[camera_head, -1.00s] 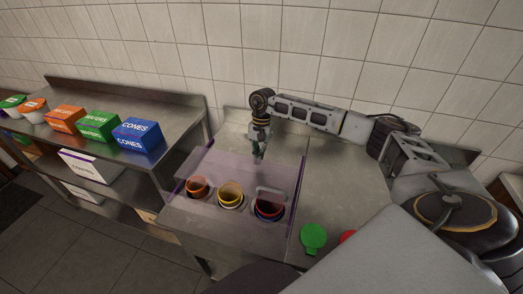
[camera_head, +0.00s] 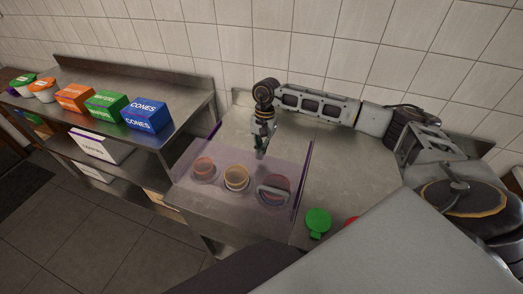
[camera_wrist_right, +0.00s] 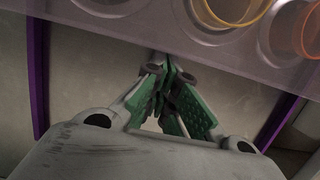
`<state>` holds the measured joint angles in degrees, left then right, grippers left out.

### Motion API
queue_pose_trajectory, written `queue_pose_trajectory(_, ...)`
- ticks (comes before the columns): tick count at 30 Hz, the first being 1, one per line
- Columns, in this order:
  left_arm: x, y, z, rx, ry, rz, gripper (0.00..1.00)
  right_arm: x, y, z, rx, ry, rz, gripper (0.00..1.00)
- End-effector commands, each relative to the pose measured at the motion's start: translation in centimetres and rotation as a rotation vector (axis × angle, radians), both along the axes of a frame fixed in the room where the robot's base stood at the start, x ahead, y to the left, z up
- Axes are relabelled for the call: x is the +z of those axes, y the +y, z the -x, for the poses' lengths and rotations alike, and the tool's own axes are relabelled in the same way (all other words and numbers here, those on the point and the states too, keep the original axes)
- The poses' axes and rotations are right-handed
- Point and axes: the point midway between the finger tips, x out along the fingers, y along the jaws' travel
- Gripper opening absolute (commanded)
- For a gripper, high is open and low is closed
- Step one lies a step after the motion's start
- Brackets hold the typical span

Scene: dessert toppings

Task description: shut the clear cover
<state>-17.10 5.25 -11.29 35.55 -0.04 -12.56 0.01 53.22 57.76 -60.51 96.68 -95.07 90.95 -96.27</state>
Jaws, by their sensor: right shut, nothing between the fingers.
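The clear, purple-tinted cover (camera_head: 225,156) lies over three round topping containers, an orange-red one (camera_head: 203,169), a yellow one (camera_head: 236,178) and a darker one (camera_head: 277,187). Its pale handle (camera_head: 272,196) is at the front right. I cannot tell if the cover lies fully flat. My right gripper (camera_head: 260,154) points down behind the containers, near the cover's back part. In the right wrist view its green-padded fingers (camera_wrist_right: 168,75) are shut and empty, close to the cover's edge (camera_wrist_right: 130,42); touching is unclear. My left gripper is not in view.
Purple side panels (camera_head: 301,178) flank the containers. A green lid (camera_head: 318,222) and a partly hidden red one (camera_head: 351,221) lie on the counter to the right. Boxes (camera_head: 146,117) stand on the left shelf. The steel counter (camera_head: 345,165) right of the cover is mostly clear.

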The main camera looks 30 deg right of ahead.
Motion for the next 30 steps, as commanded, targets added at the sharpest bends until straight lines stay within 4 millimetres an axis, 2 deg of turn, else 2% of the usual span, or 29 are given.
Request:
queue_pose_trajectory(3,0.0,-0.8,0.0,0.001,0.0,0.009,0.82,-0.1,0.4,0.3,0.007,0.008,-0.005,0.0)
queue_pose_trajectory(11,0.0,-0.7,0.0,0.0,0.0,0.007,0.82,0.9,0.2,0.0,0.007,0.005,-0.007,0.0)
queue_pose_trajectory(17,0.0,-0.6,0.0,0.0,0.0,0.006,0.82,3.1,-0.4,-0.4,0.005,0.002,-0.005,0.0)
queue_pose_trajectory(30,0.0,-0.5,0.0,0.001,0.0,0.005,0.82,9.3,-1.8,-1.6,0.0,0.0,-0.003,0.0)
